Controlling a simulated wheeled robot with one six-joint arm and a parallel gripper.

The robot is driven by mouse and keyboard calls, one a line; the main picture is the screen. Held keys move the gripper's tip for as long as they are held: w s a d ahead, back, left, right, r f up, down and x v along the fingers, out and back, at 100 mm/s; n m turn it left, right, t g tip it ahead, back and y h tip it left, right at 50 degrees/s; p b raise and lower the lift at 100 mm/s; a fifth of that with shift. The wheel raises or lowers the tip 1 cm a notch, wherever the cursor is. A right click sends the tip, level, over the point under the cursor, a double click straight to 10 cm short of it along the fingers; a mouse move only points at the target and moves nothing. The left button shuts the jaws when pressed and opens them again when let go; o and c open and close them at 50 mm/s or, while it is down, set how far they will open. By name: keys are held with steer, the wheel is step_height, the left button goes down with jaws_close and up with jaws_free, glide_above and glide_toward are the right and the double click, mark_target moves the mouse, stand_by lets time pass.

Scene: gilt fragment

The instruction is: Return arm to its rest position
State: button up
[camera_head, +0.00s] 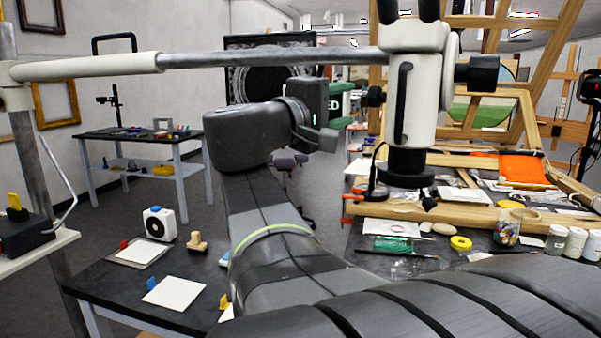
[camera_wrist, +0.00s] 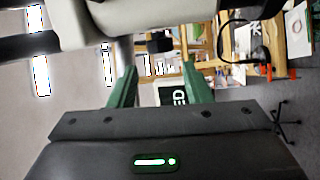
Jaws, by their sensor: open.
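My arm is raised in the middle of the head view, with its dark grey links rising from the bottom edge. My gripper (camera_head: 345,104) is at its end, pointing away, left of the white microscope head. In the wrist view my gripper (camera_wrist: 160,84) shows two green fingers spread well apart. Nothing is held between them; a dark sign with partly hidden white letters shows behind the gap.
The microscope (camera_head: 412,100) hangs on a long metal boom (camera_head: 270,57) crossing above my arm. A cluttered bench with jars (camera_head: 575,243) is at right.

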mark_target(380, 95)
steer(key=p+x, duration=0.1)
steer(key=x, duration=1.1)
steer(key=shift+d, duration=0.1)
steer(key=b+v, duration=0.1)
steer(key=v, duration=1.3)
steer(key=p+x, duration=0.1)
steer(key=x, duration=1.3)
steer(key=shift+w+d+r, duration=0.1)
steer(key=shift+w+d, duration=0.05)
steer(key=shift+d, duration=0.05)
steer(key=shift+a+f+h+b, duration=0.1)
steer(key=shift+f+h+b, duration=0.25)
steer(key=shift+b, duration=0.4)
steer(key=shift+a+r+m+t+h+b, duration=0.1)
steer(key=shift+m+t+h+b, duration=0.2)
steer(key=shift+b, duration=0.55)
steer(key=h+b, duration=0.1)
steer(key=b, duration=0.1)
steer(key=m+t+h+b, duration=0.1)
steer(key=b, duration=0.1)
steer(key=shift+s+r+t+b, duration=0.2)
steer(key=shift+r+t+b, duration=0.05)
steer(key=shift+t+b, duration=0.1)
steer(key=b+v, duration=0.1)
steer(key=v, duration=1.2)
steer(key=shift+s+a, duration=0.15)
steer(key=shift+a, duration=0.2)
